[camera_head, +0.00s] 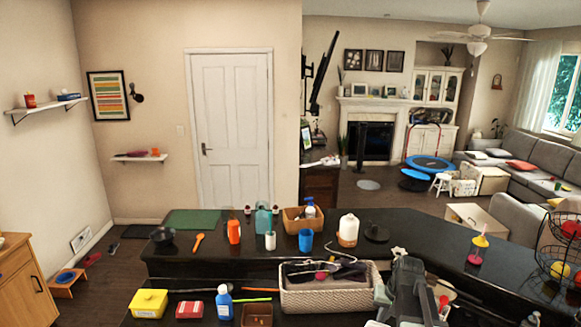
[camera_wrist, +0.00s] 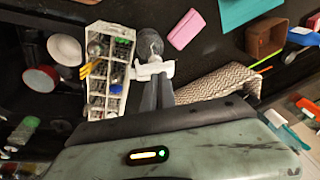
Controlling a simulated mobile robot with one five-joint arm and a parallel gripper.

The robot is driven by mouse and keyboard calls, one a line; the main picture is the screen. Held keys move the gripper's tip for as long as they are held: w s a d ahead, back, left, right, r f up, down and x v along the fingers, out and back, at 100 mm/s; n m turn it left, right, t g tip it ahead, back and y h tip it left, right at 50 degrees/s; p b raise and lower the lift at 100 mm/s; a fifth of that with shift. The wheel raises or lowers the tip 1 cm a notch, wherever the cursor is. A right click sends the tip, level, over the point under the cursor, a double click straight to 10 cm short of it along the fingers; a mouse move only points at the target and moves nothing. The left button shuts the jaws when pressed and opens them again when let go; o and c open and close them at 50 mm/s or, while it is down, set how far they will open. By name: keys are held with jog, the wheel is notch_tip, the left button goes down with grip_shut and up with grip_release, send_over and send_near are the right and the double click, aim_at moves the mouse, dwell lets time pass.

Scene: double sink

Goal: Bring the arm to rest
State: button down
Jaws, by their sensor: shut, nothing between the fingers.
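My gripper (camera_wrist: 157,84) shows in the wrist view as two dark fingers, shut together with nothing between them. It points at a white fitting (camera_wrist: 153,70) with a round grey end; I cannot tell whether they touch. In the head view my grey arm (camera_head: 412,290) stands at the lower right, over the counter and just right of a woven basket (camera_head: 330,301). The fingertips are hard to make out there.
In the wrist view, a divided white caddy (camera_wrist: 108,70) lies left of my fingers.

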jog(key=s+a+f+n+g+h, duration=0.1)
jog(key=s+a+n, duration=0.1)
jog(key=s+a, duration=0.4)
jog(key=s+a+f+n+g, duration=0.1)
jog(key=s+a, duration=0.2)
jog(key=a, duration=0.6)
jog(key=shift+g, duration=0.3)
jog(key=f+b, duration=0.7)
jog(key=s+f+b, duration=0.1)
jog(key=f+b, duration=0.6)
jog(key=b, duration=0.1)
jog(key=f+b, duration=0.8)
jog(key=shift+s+d+f, duration=0.1)
jog(key=shift+s+d, duration=0.25)
jog(key=shift+s, duration=0.05)
jog(key=shift+r, duration=0.2)
